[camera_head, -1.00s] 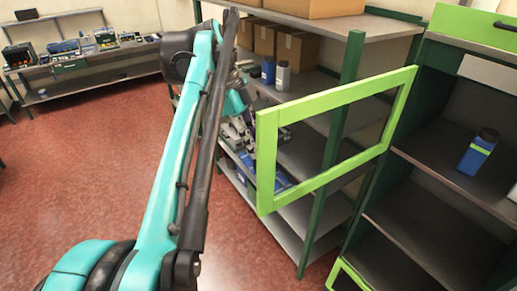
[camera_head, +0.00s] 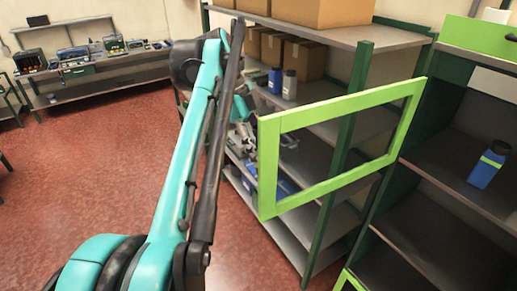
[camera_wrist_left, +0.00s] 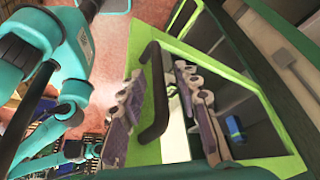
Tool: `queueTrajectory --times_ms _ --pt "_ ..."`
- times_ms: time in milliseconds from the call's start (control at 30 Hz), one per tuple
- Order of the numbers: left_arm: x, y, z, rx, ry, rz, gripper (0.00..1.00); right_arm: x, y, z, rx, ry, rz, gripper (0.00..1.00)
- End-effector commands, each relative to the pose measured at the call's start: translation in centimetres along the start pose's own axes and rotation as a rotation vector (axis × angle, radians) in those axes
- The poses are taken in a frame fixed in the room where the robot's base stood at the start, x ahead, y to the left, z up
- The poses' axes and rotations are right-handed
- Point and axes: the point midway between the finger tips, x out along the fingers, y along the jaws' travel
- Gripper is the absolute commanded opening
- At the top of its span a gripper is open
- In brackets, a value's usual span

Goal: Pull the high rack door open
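The high rack door (camera_head: 268,165) is a light green frame with an open middle, standing swung out from the rack (camera_head: 452,160) on the right. Its green frame also shows in the left wrist view (camera_wrist_left: 262,110). Its black curved handle (camera_wrist_left: 160,95) shows there too. My left gripper (camera_wrist_left: 160,85) is open, with one finger on each side of the handle and visible gaps beside it. In the head view my left gripper (camera_head: 243,133) is at the door's left edge, partly hidden by the frame and my arm. My right gripper is not in view.
A grey shelf unit with green posts (camera_head: 355,100) stands behind the door, holding cardboard boxes (camera_head: 305,58) and bottles (camera_head: 290,85). A blue bottle (camera_head: 487,165) stands in the rack. A workbench (camera_head: 105,70) is at the back left. The red floor (camera_head: 100,160) is clear.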

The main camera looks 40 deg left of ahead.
Motion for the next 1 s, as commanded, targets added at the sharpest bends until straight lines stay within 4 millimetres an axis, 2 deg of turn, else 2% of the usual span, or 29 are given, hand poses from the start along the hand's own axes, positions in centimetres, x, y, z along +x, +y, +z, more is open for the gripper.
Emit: queueTrajectory --times_ms 167,267,500,633,800,1000 --pt "-0.9 -0.1 0.0 0.000 0.000 0.000 0.33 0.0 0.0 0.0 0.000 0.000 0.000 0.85" --pt "-2.6 -0.1 0.0 -0.001 0.000 -0.001 0.33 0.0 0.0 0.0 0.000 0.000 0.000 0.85" --pt "-8.0 -0.1 0.0 -0.003 0.000 -0.001 0.33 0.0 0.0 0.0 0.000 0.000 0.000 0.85" --pt "-10.1 -0.1 0.0 0.000 0.000 0.000 0.33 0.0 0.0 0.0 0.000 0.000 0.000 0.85" --pt "-11.5 -0.1 -0.1 -0.001 0.000 0.000 0.33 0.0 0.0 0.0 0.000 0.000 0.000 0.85" --pt "-12.0 -0.1 -0.1 0.000 0.000 0.000 0.33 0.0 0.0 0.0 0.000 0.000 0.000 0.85"
